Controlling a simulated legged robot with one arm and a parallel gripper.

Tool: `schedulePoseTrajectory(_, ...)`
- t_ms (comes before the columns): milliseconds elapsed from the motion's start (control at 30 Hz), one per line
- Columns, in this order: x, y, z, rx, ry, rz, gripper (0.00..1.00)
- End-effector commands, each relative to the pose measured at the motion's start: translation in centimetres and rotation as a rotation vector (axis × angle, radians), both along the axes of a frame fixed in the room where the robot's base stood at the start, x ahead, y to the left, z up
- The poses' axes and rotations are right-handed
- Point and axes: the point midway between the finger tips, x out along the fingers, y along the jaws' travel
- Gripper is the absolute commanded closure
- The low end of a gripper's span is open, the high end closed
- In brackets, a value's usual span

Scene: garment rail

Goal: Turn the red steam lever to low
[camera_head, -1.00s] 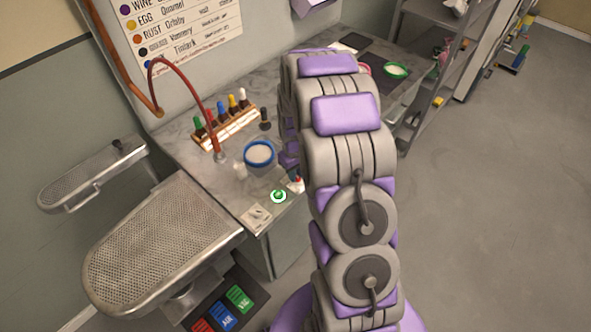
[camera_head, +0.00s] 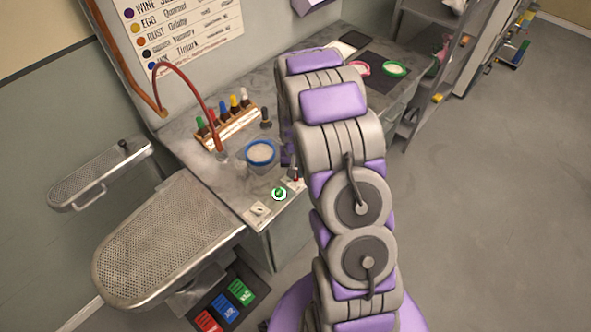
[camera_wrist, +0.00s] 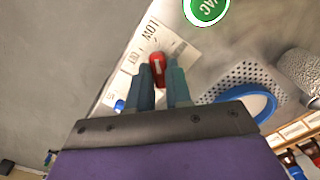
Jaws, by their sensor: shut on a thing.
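The red steam lever (camera_wrist: 156,58) shows between my fingertips in the wrist view. It sits on a pale label plate (camera_wrist: 178,47) with the word LOW printed at the side above the lever and other lettering lower left. My gripper (camera_wrist: 160,73) is shut on the lever, one teal finger on each side. In the head view only a little of the label plate (camera_head: 294,184) shows at the counter's front edge, and my arm hides most of the gripper.
A green VAC button (camera_head: 279,194) is close to the lever. A blue-rimmed bowl (camera_head: 261,153) and a rack of coloured bottles (camera_head: 228,127) stand on the counter behind. A perforated metal board (camera_head: 165,240) is at left. Floor at right is clear.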

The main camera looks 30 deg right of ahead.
Motion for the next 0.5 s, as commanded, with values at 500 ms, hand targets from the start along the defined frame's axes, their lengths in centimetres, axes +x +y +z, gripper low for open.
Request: schedulePoseTrajectory(500, 0.32, -0.07, 0.17, -0.002, -0.009, -0.004, 0.69)
